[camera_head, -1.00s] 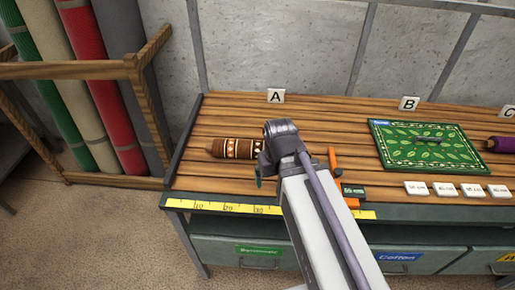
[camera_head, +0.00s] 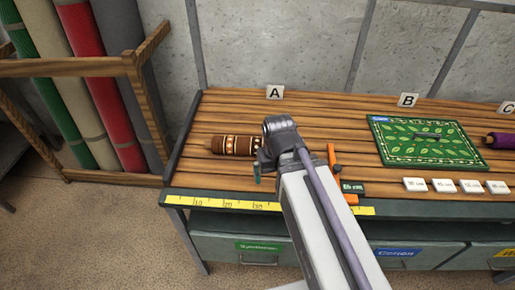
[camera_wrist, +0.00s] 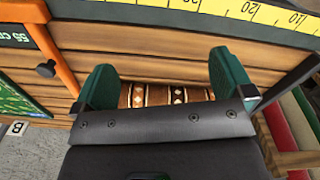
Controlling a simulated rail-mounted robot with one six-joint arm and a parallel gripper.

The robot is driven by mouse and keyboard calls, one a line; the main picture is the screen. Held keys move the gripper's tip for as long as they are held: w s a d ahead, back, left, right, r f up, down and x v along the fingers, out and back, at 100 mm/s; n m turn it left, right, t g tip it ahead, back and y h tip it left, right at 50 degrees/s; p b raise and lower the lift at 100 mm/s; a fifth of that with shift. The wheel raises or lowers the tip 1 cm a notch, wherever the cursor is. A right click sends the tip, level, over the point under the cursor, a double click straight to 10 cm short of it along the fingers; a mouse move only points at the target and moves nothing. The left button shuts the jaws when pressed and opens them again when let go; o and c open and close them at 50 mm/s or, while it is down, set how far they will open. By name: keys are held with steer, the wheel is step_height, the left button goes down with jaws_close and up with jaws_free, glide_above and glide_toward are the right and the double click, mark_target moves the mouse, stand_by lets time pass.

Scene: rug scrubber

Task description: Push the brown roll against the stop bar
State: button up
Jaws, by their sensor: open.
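The brown roll (camera_head: 234,145) lies lengthwise left to right on the slatted bench, with pale patterned bands and a knob at its left end. The dark stop bar (camera_head: 184,140) runs along the bench's left edge, with a gap between it and the roll; it also shows in the wrist view (camera_wrist: 292,82). My gripper (camera_head: 262,168) is low over the roll's right part, hiding its right end. In the wrist view my gripper (camera_wrist: 166,68) has its green fingers apart, with the roll's banded middle (camera_wrist: 165,95) showing between them. Whether either finger touches it is unclear.
An orange slide with a 55 cm tag (camera_head: 353,187) stands right of my gripper. A yellow ruler (camera_head: 232,203) lines the front edge. A green rug (camera_head: 425,142), white cards (camera_head: 443,185) and a purple roll (camera_head: 503,141) lie further right. Bench behind the brown roll is clear.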

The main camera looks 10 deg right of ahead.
steer(key=n+b, duration=0.1)
steer(key=n, duration=1.1)
glide_toward(241, 146)
steer(key=w+f, duration=0.2)
steer(key=w, duration=0.1)
steer(key=shift+w+d, duration=0.1)
steer(key=shift+d, duration=0.1)
steer(key=n, duration=0.2)
steer(key=shift+s+r+n, duration=0.1)
steer(key=shift+s+n, duration=0.15)
steer(key=shift+n, duration=0.05)
step_height(241, 146, down, 11)
steer(key=b, duration=1.1)
